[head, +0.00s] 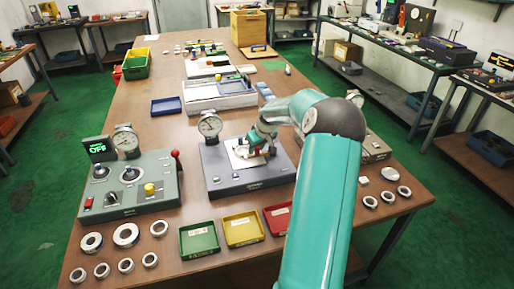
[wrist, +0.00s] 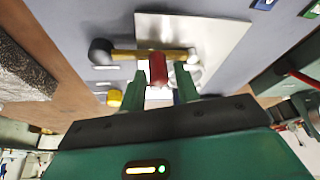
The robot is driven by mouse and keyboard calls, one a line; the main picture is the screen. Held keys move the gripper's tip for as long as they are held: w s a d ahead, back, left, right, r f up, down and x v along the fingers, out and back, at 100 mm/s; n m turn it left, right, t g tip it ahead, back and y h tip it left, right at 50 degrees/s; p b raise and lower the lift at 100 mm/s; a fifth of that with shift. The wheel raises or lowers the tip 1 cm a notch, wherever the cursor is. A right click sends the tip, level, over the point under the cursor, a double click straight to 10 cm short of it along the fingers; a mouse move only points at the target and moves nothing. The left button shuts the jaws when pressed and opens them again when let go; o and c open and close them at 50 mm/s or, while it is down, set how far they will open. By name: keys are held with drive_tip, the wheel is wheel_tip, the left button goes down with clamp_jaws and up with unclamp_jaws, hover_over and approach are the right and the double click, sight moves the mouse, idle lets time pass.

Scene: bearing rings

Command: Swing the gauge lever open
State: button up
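The blue-grey gauge station (head: 222,178) stands mid-table, with a dial gauge (head: 210,125) at its back left and a pale plate (head: 238,158) on top. In the wrist view the lever is a brass-coloured bar (wrist: 125,54) with a dark round end (wrist: 101,52) at left and a red grip (wrist: 158,70) near its middle. My gripper (head: 256,146) is down over the plate and hides part of it. In the wrist view my gripper (wrist: 160,78) has its two green fingers on either side of the red grip, seemingly with gaps between.
A green-grey control box (head: 130,190) with another dial gauge (head: 126,140) stands at left. Green (head: 199,239), yellow (head: 242,229) and red (head: 277,218) trays lie in front. Several metal rings lie at both front sides. A grey box (head: 372,149) stands right, partly behind my arm.

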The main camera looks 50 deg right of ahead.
clamp_jaws()
drive_tip(key=shift+s, duration=0.15)
drive_tip(key=shift+s+a+n+y, duration=0.3)
drive_tip(key=shift+s+n+y, duration=0.25)
drive_tip(key=shift+n, duration=0.75)
drive_tip(key=s+n, duration=0.1)
drive_tip(key=s+n+y, duration=0.1)
drive_tip(key=n, duration=0.1)
drive_tip(key=shift+a+n, duration=0.15)
drive_tip(key=shift+n, duration=0.15)
drive_tip(key=s+n, duration=0.1)
drive_tip(key=s+n+g+y, duration=0.1)
drive_tip(key=n, duration=0.1)
drive_tip(key=shift+d+n+y, duration=0.2)
drive_tip(key=shift+n+y, duration=0.05)
drive_tip(key=shift+n, duration=0.05)
drive_tip(key=shift+s+d+n+g+y, duration=0.15)
drive_tip(key=shift+s+d+n+g, duration=0.15)
drive_tip(key=shift+n, duration=0.4)
drive_tip(key=shift+s+d+n+g+y, duration=0.1)
drive_tip(key=shift+s+n+g+y, duration=0.1)
drive_tip(key=shift+s+n, duration=0.4)
drive_tip(key=shift+s+d+n+g+y, duration=0.15)
drive_tip(key=shift+s+n+g, duration=0.05)
drive_tip(key=shift+n, duration=0.6)
drive_tip(key=shift+s, duration=0.1)
